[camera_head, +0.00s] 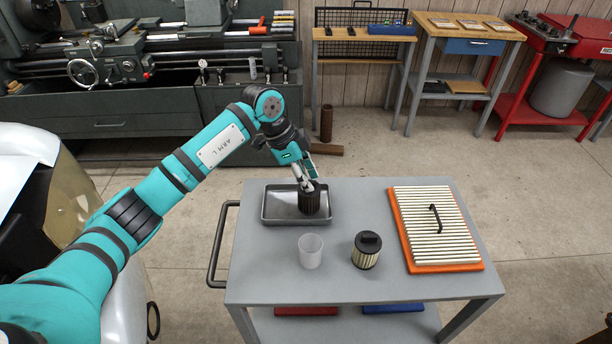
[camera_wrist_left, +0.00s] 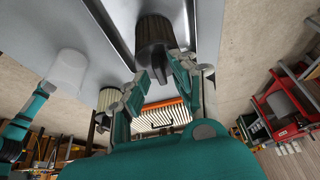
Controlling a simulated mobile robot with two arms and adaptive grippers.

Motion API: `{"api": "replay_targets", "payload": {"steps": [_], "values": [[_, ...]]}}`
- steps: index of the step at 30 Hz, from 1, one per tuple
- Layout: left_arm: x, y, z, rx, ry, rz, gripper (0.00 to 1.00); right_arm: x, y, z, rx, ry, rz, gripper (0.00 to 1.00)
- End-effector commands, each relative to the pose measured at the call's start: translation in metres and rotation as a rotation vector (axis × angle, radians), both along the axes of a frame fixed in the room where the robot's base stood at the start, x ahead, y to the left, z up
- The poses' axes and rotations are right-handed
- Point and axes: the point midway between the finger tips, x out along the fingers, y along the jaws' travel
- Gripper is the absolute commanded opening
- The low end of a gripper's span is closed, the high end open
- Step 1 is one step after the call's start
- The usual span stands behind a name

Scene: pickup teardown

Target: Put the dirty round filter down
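The dirty round filter (camera_head: 309,203), a dark ribbed cylinder, stands upright in the shallow grey metal tray (camera_head: 269,221) on the cart. In the left wrist view the dark filter (camera_wrist_left: 155,34) shows with its knob between my fingers. My left gripper (camera_head: 306,185) is over the filter's top. My right gripper is not in the head view.
On the grey cart (camera_head: 350,281) stand a translucent cup (camera_head: 311,252), a cleaner pale round filter with a black cap (camera_head: 366,252), and an orange-framed flat filter (camera_head: 437,228). The tray has free room left of the dirty filter. A cart handle (camera_head: 219,245) sticks out left.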

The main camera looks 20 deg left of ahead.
Motion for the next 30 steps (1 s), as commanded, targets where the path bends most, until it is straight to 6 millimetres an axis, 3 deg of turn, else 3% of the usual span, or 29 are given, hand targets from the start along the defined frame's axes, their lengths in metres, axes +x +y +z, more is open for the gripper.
{"api": "replay_targets", "payload": {"steps": [9,13,24,30], "values": [[0.000,0.001,0.001,0.000,-0.001,0.000,0.33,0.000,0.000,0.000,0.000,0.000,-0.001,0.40],[0.000,0.005,0.011,0.000,-0.004,0.001,0.33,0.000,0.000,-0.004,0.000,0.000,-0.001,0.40],[-0.008,0.032,0.080,0.000,-0.005,0.002,0.33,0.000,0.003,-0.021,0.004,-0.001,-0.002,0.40],[-0.011,0.042,0.105,0.000,-0.003,0.001,0.33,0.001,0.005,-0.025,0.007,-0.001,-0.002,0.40]]}}
